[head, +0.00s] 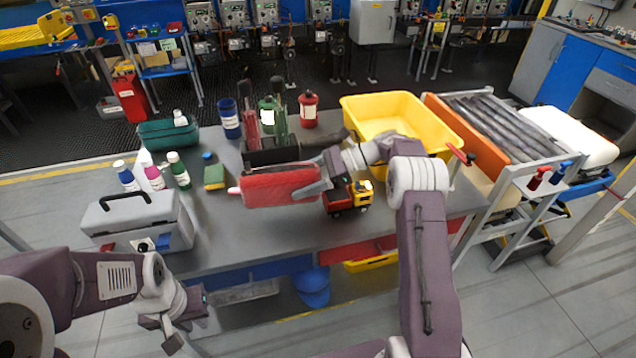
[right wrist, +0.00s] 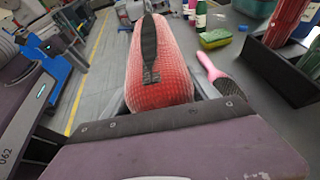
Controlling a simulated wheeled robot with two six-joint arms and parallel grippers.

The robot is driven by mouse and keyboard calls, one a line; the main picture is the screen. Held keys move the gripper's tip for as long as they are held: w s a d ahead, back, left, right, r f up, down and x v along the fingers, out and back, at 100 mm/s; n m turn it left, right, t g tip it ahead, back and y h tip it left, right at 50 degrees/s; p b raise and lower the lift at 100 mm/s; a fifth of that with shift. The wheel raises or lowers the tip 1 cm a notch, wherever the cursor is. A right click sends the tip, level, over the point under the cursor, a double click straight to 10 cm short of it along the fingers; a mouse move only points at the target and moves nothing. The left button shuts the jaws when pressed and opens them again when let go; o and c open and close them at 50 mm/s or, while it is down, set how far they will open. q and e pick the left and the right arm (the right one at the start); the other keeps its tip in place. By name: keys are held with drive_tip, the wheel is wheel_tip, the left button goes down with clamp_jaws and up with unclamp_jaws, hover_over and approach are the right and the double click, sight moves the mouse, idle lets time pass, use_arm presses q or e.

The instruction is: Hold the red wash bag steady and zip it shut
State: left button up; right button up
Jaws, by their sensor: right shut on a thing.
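The red wash bag (head: 272,188) is a long, rounded bag over the front middle of the grey table. My right gripper (head: 318,184) is shut on its right end. In the right wrist view the bag (right wrist: 165,82) stretches away from the jaws, with a dark zip strip (right wrist: 149,45) along its top. I cannot tell how far the zip is closed, or whether the bag touches the table. My left gripper (head: 186,322) is open and empty, low in front of the table, below the grey toolbox and apart from the bag.
A grey toolbox (head: 135,222) stands at the table's left front. A toy truck (head: 347,198) and yellow bin (head: 400,112) are right. A pink-handled brush (right wrist: 212,72) lies beside the bag.

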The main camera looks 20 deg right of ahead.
sight(281, 205)
drive_tip(key=shift+n+g, duration=0.5)
drive_tip(key=shift+g, duration=0.1)
drive_tip(key=x, duration=0.2)
drive_tip(key=f+x, duration=0.1)
drive_tip(key=x, duration=0.3)
drive_tip(key=shift+s+f, duration=0.1)
drive_tip(key=shift+f, duration=0.3)
drive_tip(key=shift+s+a+f, duration=0.1)
drive_tip(key=shift+s+a, duration=0.1)
drive_tip(key=shift+a, duration=0.1)
drive_tip(key=shift+f, duration=1.1)
drive_tip(key=shift+f, duration=0.2)
drive_tip(key=shift+f, duration=0.15)
drive_tip(key=o, duration=1.6)
drive_tip(key=shift+o, duration=0.2)
drive_tip(key=c, duration=1.7)
